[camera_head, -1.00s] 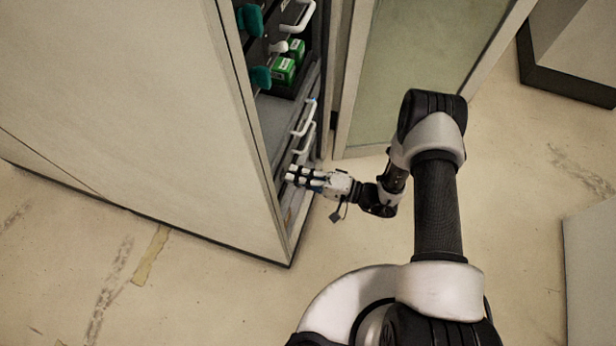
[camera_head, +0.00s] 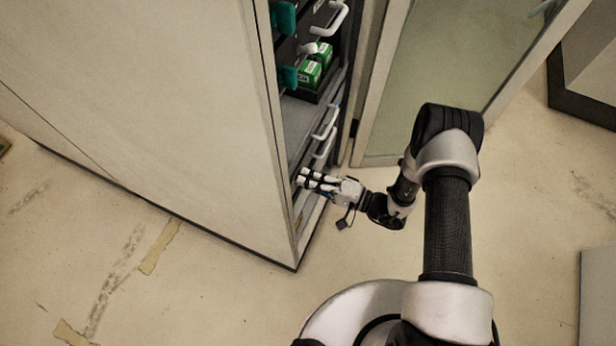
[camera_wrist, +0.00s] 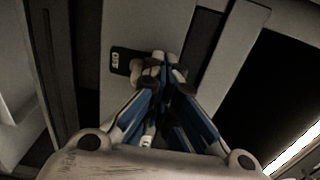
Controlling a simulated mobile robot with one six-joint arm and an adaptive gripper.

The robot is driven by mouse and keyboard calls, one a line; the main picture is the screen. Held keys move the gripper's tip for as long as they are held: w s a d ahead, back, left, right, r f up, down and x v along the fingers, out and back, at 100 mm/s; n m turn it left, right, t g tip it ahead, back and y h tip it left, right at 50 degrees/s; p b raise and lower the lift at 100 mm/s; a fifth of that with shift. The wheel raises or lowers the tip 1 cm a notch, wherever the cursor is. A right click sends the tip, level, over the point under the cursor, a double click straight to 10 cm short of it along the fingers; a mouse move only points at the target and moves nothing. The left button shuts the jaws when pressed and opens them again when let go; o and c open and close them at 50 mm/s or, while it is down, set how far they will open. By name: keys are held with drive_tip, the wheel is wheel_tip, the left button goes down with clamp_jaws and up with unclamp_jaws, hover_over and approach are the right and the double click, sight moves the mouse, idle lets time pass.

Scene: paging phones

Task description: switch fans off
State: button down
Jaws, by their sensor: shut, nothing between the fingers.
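My gripper (camera_head: 306,178) is at the lower front of the open cabinet, beside its white handles. In the wrist view its fingers (camera_wrist: 163,62) are together and empty. Their tips are close to a small black plate (camera_wrist: 124,61) with a white mark on a grey panel (camera_wrist: 112,25). A pale rounded knob (camera_wrist: 136,72) shows beside the fingertips, partly hidden by them. I cannot tell whether the fingers touch it. No label naming fans is readable.
The cabinet's large side wall (camera_head: 150,110) stands left of my gripper. White handles (camera_head: 326,122), green boxes (camera_head: 309,75) and teal parts (camera_head: 289,77) show inside. A glass door (camera_head: 430,70) stands open at the right. The floor (camera_head: 220,290) in front is clear.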

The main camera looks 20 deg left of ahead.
drive_tip(key=shift+f+b, duration=0.3)
drive_tip(key=shift+f, duration=0.15)
drive_tip(key=shift+r, duration=0.2)
drive_tip(key=shift+r+p, duration=0.45)
drive_tip(key=shift+r, duration=0.05)
drive_tip(key=d, duration=0.8)
drive_tip(key=shift+s, duration=0.3)
